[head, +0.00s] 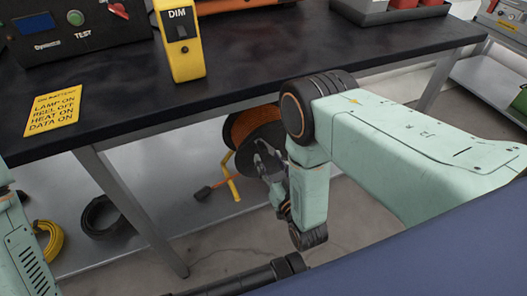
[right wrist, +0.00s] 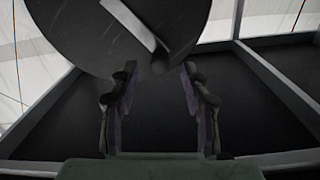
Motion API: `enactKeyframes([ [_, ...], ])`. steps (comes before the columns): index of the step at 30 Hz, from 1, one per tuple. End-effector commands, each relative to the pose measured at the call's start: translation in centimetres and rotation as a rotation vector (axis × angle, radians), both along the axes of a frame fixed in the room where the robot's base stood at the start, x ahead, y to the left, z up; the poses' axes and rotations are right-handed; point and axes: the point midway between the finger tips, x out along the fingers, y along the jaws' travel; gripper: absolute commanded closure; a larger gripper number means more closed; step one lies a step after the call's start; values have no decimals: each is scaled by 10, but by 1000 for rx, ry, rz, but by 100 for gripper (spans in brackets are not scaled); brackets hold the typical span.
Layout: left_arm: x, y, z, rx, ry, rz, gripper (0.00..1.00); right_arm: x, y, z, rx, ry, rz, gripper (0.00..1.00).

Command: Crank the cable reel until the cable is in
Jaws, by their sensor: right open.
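The cable reel (head: 236,127), with orange cable wound on it and a dark flange, sits under the workbench on a yellow frame (head: 232,186). A short cable end with a black plug (head: 203,193) lies beside it. My right gripper (head: 264,158) is open in front of the reel's flange, and my arm hides part of the reel. In the right wrist view the dark round flange (right wrist: 85,38) fills the top, with a pale bar (right wrist: 130,24) across it and a small dark knob (right wrist: 159,63). The knob is near the open fingertips (right wrist: 157,72); contact cannot be told. My left gripper is out of view.
The dark workbench (head: 300,50) overhangs the reel, its grey leg (head: 130,205) to the left. On it are a yellow dimmer (head: 181,50), a yellow note card (head: 53,112) and a test box (head: 60,35). Cable coils (head: 47,240) lie lower left.

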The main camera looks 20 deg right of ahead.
Motion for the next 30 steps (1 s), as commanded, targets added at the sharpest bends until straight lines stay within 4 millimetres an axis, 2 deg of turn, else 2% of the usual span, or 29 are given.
enactKeyframes([
  [3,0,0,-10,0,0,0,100,20,1,-1,1,-4,0,54],
  [9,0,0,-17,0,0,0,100,42,2,-1,2,-2,0,54],
  [20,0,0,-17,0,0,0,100,47,3,0,3,0,0,54],
  [30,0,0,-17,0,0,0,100,47,3,-1,3,0,0,82],
])
